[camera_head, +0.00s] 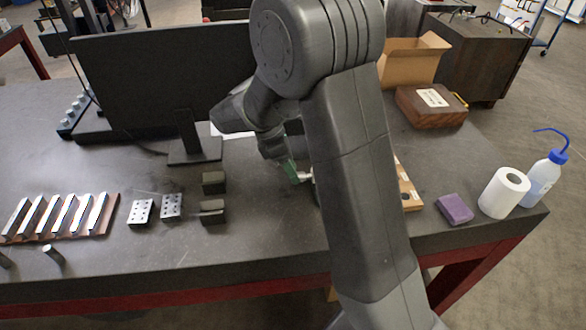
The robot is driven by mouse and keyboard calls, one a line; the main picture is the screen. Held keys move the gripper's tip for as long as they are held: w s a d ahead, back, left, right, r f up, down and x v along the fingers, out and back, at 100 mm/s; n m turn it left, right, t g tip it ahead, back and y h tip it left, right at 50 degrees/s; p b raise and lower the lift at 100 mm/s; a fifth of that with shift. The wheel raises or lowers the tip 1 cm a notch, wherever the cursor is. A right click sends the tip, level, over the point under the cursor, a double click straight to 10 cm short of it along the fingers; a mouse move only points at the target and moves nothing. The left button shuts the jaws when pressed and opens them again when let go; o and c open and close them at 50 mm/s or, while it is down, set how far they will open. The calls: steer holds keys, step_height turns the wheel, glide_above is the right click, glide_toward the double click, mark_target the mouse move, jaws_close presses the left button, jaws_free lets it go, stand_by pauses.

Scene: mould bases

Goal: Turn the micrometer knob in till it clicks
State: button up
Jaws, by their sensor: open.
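My gripper (291,171) is at the end of my dark grey arm, low over the middle of the table. The arm's forearm hides much of that area. A small green piece and a small bright metal part show at my gripper, just left of the forearm. I cannot tell whether they belong to the micrometer. The micrometer and its knob cannot be made out clearly. The jaws are open, though the gap between the fingers is too small to see. Contact with the knob cannot be told.
A dark monitor (150,75) stands behind left. Dark blocks (213,183), drilled metal blocks (171,206) and a rack of metal bars (100,226) lie left.

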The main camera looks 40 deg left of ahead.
steer(key=shift+w+d+f, duration=0.1)
steer(key=shift+d+f, duration=0.15)
steer(key=shift+f, duration=0.35)
steer(key=c, duration=1)
steer(key=shift+f+b, duration=0.1)
steer(key=shift+b, duration=0.4)
